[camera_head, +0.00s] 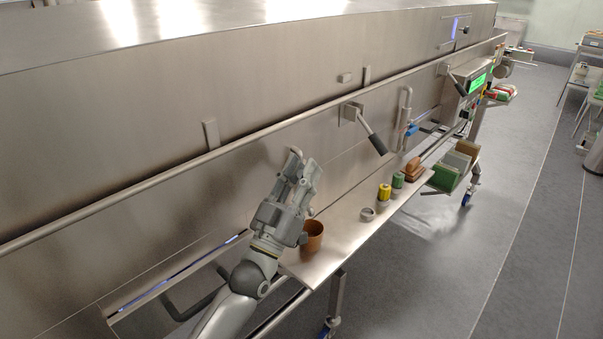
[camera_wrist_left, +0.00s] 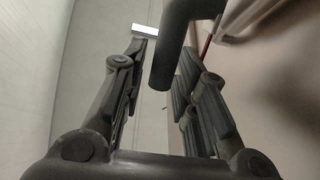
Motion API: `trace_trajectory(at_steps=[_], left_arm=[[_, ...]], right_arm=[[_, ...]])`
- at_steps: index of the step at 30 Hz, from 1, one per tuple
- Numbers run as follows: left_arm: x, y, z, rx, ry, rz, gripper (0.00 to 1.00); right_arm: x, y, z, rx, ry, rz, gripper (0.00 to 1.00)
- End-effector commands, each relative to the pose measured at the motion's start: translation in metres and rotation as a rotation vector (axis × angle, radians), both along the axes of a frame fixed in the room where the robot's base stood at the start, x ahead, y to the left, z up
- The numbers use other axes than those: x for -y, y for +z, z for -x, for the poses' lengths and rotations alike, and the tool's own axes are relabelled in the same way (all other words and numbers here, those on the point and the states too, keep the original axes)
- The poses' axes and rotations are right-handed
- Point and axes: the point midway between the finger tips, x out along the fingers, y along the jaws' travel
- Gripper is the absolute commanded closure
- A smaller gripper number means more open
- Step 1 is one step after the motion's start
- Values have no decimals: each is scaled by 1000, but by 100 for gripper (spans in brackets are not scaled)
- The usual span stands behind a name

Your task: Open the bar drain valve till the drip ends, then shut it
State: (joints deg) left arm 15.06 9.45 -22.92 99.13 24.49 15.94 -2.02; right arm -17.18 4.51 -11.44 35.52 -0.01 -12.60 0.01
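My left gripper (camera_head: 304,168) is raised in front of the steel tunnel wall, above the near end of the narrow shelf. Its fingers are open in the left wrist view (camera_wrist_left: 168,55). A dark grey round bar (camera_wrist_left: 172,55) with a bend at its top hangs between the fingers, with visible space on the left; I cannot tell whether it touches the right finger. I cannot tell for certain whether this bar is the drain valve's handle. No drip can be made out. My right gripper is in neither view.
A brown cup (camera_head: 312,236) stands on the steel shelf (camera_head: 345,228) beside my left wrist. A grey ring, yellow and green cans (camera_head: 384,191) and brown items stand farther along. A black-gripped lever (camera_head: 371,136) juts from the wall.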

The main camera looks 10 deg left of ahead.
Motion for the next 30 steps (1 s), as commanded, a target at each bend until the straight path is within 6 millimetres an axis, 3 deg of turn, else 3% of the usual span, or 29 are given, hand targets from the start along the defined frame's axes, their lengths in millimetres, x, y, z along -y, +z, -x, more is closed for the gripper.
trace_trajectory(at_steps=[14, 30], left_arm=[[-2, -5, 5, -2, 1, 0, 62], [-31, -59, 76, -3, 0, -1, 62]], right_arm=[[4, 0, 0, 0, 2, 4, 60], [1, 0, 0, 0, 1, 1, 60]])
